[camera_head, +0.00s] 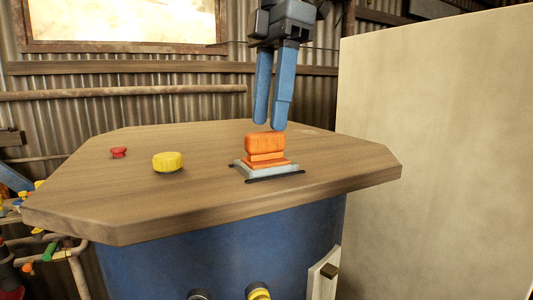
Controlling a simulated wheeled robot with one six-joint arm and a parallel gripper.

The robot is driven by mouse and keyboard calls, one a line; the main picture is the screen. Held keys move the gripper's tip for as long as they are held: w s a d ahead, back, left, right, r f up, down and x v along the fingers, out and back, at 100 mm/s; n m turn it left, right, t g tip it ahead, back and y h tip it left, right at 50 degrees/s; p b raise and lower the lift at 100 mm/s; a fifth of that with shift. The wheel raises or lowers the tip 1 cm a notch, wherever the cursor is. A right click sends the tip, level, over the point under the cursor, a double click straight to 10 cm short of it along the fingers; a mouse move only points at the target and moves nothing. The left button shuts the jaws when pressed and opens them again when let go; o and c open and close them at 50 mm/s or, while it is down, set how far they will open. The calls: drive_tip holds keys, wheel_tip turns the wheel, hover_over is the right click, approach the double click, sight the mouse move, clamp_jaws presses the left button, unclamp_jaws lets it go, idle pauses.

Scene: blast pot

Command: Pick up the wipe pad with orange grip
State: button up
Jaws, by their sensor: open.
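The wipe pad (266,161) stands upright on the wooden top near its front right. It has an orange block grip (265,143) above an orange and pale grey base, with a dark outline on the wood around its foot. My gripper (269,126) points down from above, with two blue fingers just over the orange grip. The fingertips look a little above the grip and slightly to its right. The gripper is open and holds nothing. Exact depth between fingers and grip is hard to tell.
The wooden top (100,195) sits on a blue drum (220,260). A yellow knob (168,162) and a small red knob (119,152) are to the left. A tall beige panel (440,150) stands at the right. The top's left front is clear.

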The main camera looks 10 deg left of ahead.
sight(265, 132)
drive_tip(key=shift+s+a+f+p, duration=0.1)
drive_tip(key=shift+f+p, duration=0.15)
drive_tip(key=shift+f, duration=0.5)
drive_tip(key=shift+a+f+p, duration=0.15)
drive_tip(key=shift+f+p, duration=0.15)
drive_tip(key=shift+f, duration=0.4)
drive_tip(key=shift+s+a+f+p, duration=0.1)
drive_tip(key=shift+f+p, duration=0.15)
drive_tip(key=shift+f, duration=0.5)
clamp_jaws()
drive_tip(key=shift+r, duration=0.1)
